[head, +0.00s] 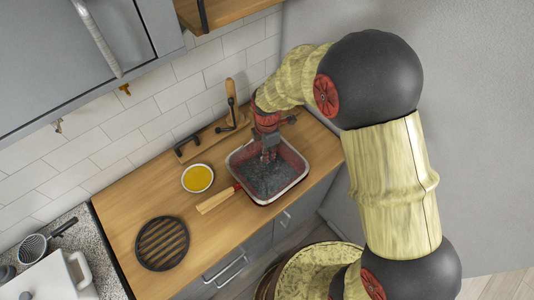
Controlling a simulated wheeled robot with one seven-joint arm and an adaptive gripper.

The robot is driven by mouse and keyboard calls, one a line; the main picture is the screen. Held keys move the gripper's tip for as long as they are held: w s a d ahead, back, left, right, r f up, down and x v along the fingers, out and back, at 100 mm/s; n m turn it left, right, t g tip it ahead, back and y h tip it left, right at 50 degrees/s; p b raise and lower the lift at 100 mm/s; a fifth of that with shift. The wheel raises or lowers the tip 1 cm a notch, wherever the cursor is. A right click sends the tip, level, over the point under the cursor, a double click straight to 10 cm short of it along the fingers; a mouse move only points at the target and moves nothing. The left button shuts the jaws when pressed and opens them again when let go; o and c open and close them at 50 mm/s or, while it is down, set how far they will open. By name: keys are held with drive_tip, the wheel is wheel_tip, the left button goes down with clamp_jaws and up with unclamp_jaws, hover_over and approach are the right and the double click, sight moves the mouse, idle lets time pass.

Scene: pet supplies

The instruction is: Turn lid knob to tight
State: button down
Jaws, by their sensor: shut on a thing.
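A square, red-rimmed pan (296,165) with a wooden handle (217,199) sits on the wooden counter. A dark, speckled surface (268,181) fills its inside; I cannot tell whether it is a lid or the pan's floor. My red and grey gripper (268,158) reaches down from above over the far part of this surface. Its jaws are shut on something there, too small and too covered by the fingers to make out. No lid knob or tightness mark can be told apart in this view.
A white bowl of yellow liquid (197,178) and a round, slatted dark trivet (162,243) stand left of the pan. Wooden and black utensils (232,105) are near the tiled wall behind. A grey wall is at right. Bare counter (125,203) lies between trivet and tiles.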

drive_tip(key=m, duration=0.4)
drive_tip(key=shift+m, duration=0.3)
drive_tip(key=m, duration=0.3)
drive_tip(key=shift+m, duration=0.4)
drive_tip(key=m, duration=0.4)
drive_tip(key=shift+b, duration=0.35)
drive_tip(key=m, duration=0.8)
drive_tip(key=shift+m, duration=0.3)
drive_tip(key=m, duration=0.3)
drive_tip(key=shift+m, duration=0.3)
drive_tip(key=m, duration=0.4)
drive_tip(key=shift+m, duration=2.2)
